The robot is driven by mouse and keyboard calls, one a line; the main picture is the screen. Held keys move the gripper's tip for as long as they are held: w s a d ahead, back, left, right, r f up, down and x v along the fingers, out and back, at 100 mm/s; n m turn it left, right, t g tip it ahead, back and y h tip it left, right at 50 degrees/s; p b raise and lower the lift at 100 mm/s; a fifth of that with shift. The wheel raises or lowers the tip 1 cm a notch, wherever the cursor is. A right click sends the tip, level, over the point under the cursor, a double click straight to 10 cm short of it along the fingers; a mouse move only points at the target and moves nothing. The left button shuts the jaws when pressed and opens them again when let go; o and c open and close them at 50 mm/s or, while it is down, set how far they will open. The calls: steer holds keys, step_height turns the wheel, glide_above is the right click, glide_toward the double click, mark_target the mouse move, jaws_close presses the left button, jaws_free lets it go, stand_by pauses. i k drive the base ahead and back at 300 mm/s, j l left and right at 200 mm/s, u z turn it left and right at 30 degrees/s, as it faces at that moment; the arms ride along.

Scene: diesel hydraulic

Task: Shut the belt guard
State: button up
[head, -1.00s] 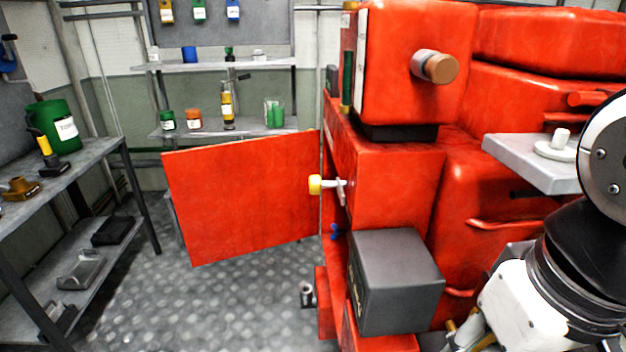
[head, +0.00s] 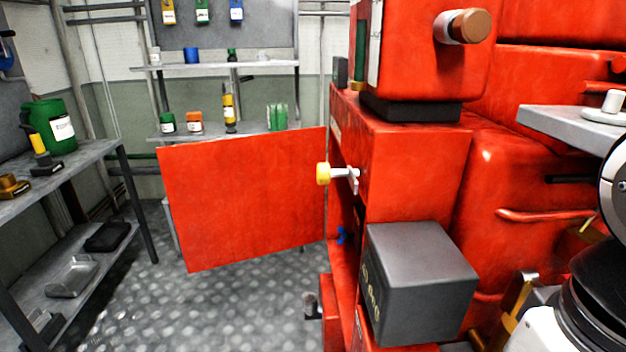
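The belt guard looks to be the flat red panel (head: 243,200) in the head view. It stands open, swung out to the left from the red machine (head: 415,170), with its right edge at the machine's left side. A yellow-tipped handle (head: 324,174) on a pale stem sticks out from the machine beside that edge. A small blue part (head: 341,236) shows in the opening below it. My gripper is not in view; only part of my white and black arm shows at the lower right.
A dark grey box (head: 420,285) juts from the machine's front. A grey ledge (head: 560,125) sticks out at the right. A workbench (head: 90,165) with a green canister (head: 50,125) stands at the left. Shelves (head: 215,66) line the back wall. The metal floor (head: 210,310) before the panel is clear.

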mark_target(232, 201)
steer(key=j, duration=0.7)
steer(key=i+j, duration=0.15)
steer(key=j, duration=0.2)
steer(key=i+j, duration=0.15)
steer(key=j, duration=0.2)
steer(key=i+j, duration=0.15)
steer(key=j, duration=0.2)
